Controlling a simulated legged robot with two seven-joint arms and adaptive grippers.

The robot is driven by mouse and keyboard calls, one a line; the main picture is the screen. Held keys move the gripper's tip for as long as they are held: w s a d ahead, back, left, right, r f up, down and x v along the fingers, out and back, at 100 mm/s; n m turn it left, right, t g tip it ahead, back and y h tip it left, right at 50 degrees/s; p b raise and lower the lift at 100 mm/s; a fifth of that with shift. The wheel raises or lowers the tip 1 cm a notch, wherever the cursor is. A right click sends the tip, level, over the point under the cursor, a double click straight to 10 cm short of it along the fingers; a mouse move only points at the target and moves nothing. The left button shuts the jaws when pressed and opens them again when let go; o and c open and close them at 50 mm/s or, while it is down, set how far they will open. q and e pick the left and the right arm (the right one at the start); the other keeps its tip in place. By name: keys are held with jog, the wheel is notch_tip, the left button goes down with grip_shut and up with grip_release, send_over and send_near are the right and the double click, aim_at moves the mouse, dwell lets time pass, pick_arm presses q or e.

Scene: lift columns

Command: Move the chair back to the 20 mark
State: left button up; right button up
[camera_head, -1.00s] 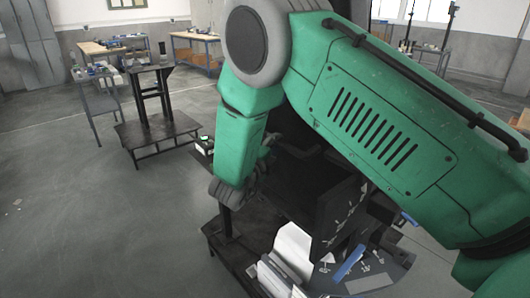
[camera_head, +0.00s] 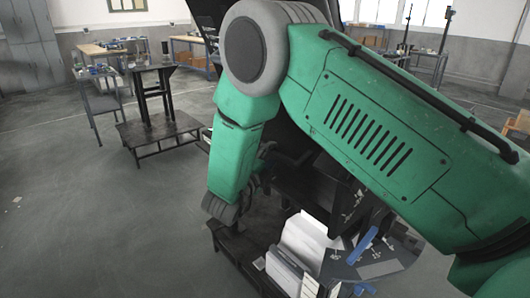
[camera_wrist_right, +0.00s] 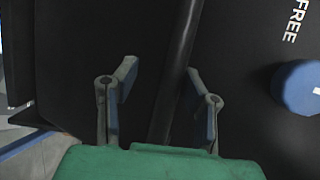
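I see no clear whole chair. A black, furniture-like structure (camera_head: 330,195) stands behind and below my right arm in the head view, and much of it is hidden. In the right wrist view, a black bar (camera_wrist_right: 180,60) runs diagonally between the two fingers of my right gripper (camera_wrist_right: 160,72). The fingers are apart, and I cannot tell whether they touch the bar. Dark panels fill the space behind it, one with the white word FREE (camera_wrist_right: 296,20). I see no 20 mark. My left gripper is not in view.
A blue round knob (camera_wrist_right: 300,87) is right of the gripper. White box-like items (camera_head: 303,245) and a dark panel with blue parts (camera_head: 375,258) are at the bottom of the head view. A black stand (camera_head: 155,105) is at the back left.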

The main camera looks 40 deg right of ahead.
jog(key=shift+w+d+f, duration=0.1)
jog(key=shift+w+d, duration=0.1)
jog(key=shift+d, duration=0.3)
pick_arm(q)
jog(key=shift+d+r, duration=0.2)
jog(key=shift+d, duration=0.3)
pick_arm(e)
jog(key=v, duration=1.1)
jog(key=shift+s+a, duration=0.25)
jog(key=shift+a, duration=0.05)
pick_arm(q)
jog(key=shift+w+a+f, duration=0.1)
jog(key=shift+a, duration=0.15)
pick_arm(e)
jog(key=shift+a, duration=0.3)
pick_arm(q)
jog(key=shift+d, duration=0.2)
pick_arm(e)
jog(key=shift+d, duration=0.25)
